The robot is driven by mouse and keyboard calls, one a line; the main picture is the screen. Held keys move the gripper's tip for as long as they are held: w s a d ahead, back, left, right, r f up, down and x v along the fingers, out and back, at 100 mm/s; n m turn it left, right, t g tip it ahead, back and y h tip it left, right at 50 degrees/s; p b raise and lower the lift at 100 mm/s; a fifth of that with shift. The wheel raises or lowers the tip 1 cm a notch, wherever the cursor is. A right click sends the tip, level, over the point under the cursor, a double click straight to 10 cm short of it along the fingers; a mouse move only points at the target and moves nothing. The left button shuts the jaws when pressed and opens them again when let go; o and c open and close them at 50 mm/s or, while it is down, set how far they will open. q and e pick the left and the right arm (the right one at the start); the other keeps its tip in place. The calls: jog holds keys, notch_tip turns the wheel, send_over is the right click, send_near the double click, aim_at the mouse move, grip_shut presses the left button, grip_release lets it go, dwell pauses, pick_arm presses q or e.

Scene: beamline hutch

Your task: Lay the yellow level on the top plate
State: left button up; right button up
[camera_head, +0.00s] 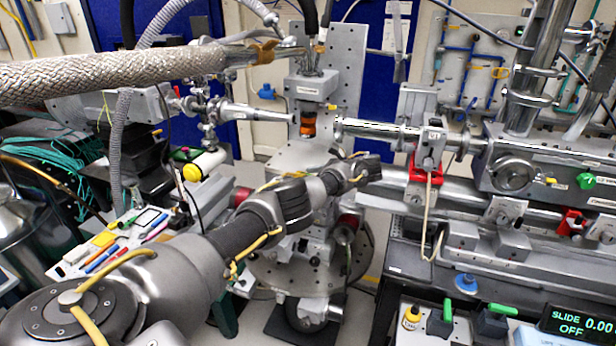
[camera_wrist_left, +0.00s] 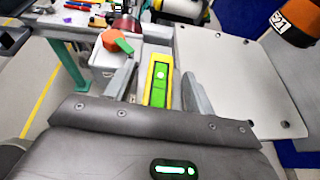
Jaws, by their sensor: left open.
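The yellow level (camera_wrist_left: 160,84) has a green face and lies between the two fingers of my left gripper (camera_wrist_left: 160,95) in the left wrist view. The fingers are open, with gaps on both sides of the level. A pale grey plate (camera_wrist_left: 240,75) with screws at its corners, seemingly the top plate, is just right of the level; I cannot tell whether the level touches it. In the head view the top plate (camera_head: 292,155) is partly behind my left arm, whose gripper (camera_head: 368,170) is at its right. I cannot make out the level there. My right gripper is out of view.
An orange-and-black cylinder (camera_head: 308,124) hangs above the plate and shows at the wrist view's upper right (camera_wrist_left: 296,22). A metal nozzle (camera_head: 250,112) and a beam tube (camera_head: 385,130) flank it. A tray of tools (camera_head: 110,245) is at left. A slide display (camera_head: 580,322) reads OFF.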

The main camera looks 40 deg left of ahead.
pick_arm(q)
jog(key=b+v, duration=0.3)
jog(key=v, duration=0.7)
